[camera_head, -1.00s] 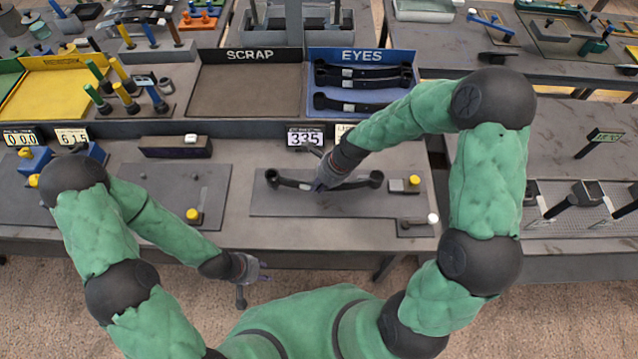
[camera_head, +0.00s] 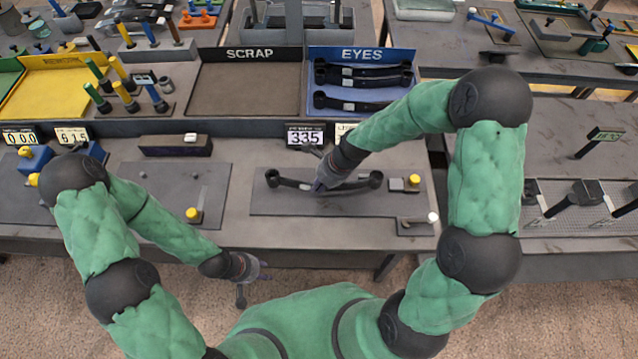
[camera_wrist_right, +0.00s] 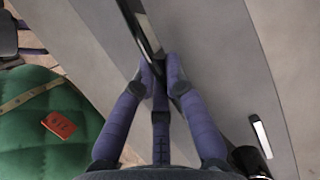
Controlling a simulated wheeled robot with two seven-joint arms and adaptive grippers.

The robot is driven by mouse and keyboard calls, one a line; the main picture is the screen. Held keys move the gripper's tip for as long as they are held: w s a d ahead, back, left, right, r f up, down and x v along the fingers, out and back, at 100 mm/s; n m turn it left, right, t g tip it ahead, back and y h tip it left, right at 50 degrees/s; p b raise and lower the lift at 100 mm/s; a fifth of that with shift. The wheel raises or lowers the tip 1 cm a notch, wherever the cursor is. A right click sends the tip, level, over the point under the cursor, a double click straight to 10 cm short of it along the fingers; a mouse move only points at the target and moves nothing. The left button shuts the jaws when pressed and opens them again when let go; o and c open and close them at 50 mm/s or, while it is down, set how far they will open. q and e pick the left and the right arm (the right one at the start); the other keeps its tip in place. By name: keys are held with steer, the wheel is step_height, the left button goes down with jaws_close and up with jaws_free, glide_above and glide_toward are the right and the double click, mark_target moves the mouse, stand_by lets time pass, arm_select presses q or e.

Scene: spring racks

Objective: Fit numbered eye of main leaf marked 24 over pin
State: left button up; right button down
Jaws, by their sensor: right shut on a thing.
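A dark main leaf (camera_head: 352,185) with a rolled eye at each end lies along the grey plate (camera_head: 300,207) on the bench. Its marking is not readable, and my right gripper hides part of its middle. My right gripper (camera_head: 319,186) is shut on the leaf near its middle. In the right wrist view the fingertips (camera_wrist_right: 161,70) close on the dark bar (camera_wrist_right: 142,30). I cannot make out the pin, or whether an eye is around it. My left gripper (camera_head: 252,270) hangs in front of the bench edge, away from the leaf; its finger opening is unclear.
A yellow-topped block (camera_head: 404,184) stands by the leaf's right eye, with a white-tipped part (camera_head: 433,217) nearer the front. Behind are a display reading 335 (camera_head: 305,136), the blue EYES tray (camera_head: 362,55) with several leaves, and the empty SCRAP tray (camera_head: 248,92).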

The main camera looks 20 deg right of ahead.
steer(key=shift+w+f, duration=0.1)
steer(key=shift+f, duration=0.9)
stand_by(2.5)
steer(key=shift+a, duration=0.1)
stand_by(1.4)
steer(key=c, duration=1.2)
jaws_free()
steer(key=shift+o, duration=0.8)
steer(key=shift+f, duration=0.1)
steer(key=o, duration=0.3)
steer(key=shift+a, duration=0.1)
steer(key=shift+p, duration=0.4)
step_height(320, 180, up, 8)
steer(key=p, duration=0.8)
